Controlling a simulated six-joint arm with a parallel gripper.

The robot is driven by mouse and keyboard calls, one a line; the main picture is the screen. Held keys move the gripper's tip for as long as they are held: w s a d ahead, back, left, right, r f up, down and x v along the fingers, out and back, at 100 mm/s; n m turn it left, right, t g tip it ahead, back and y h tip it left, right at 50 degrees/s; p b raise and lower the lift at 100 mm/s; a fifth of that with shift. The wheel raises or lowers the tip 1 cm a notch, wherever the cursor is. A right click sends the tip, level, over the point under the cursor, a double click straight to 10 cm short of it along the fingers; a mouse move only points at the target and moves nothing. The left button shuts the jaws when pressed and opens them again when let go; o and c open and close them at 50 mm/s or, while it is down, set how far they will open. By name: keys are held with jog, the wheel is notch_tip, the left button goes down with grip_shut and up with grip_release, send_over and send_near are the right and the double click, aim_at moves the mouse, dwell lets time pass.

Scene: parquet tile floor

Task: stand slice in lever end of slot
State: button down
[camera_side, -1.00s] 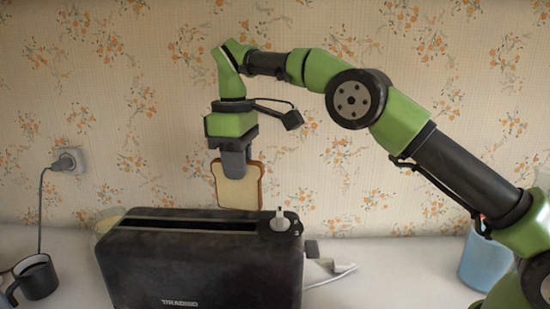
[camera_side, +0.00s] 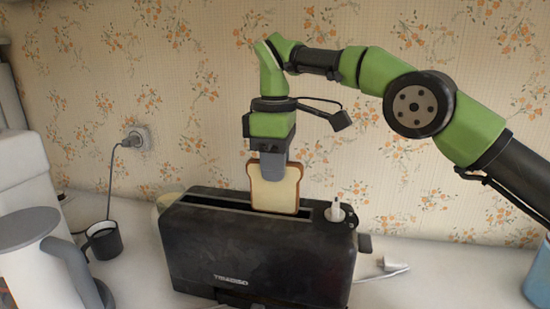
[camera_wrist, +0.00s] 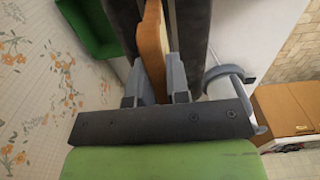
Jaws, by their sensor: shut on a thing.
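The bread slice (camera_side: 275,193), white with a brown crust, hangs upright from my gripper (camera_side: 272,168), which is shut on its upper part. The black toaster (camera_side: 255,252) stands below it, with a long slot (camera_side: 215,203) along its top. The slice is over the right part of the slot, beside the end with the pale lever (camera_side: 335,212). Its lower edge is level with the slot opening; I cannot tell how far in it is. In the wrist view the slice (camera_wrist: 152,45) shows edge-on between my gripper's fingers (camera_wrist: 155,85), with dark toaster parts around it.
A dark mug (camera_side: 104,241) and a white-grey kettle (camera_side: 40,260) stand to the left. A wall socket with a plug (camera_side: 136,139) is behind. A white cable plug (camera_side: 392,266) lies right of the toaster. The counter to the right is mostly free.

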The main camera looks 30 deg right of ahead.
jog(key=shift+f, duration=2.2)
jog(key=c, duration=1)
grip_release()
jog(key=shift+r, duration=0.1)
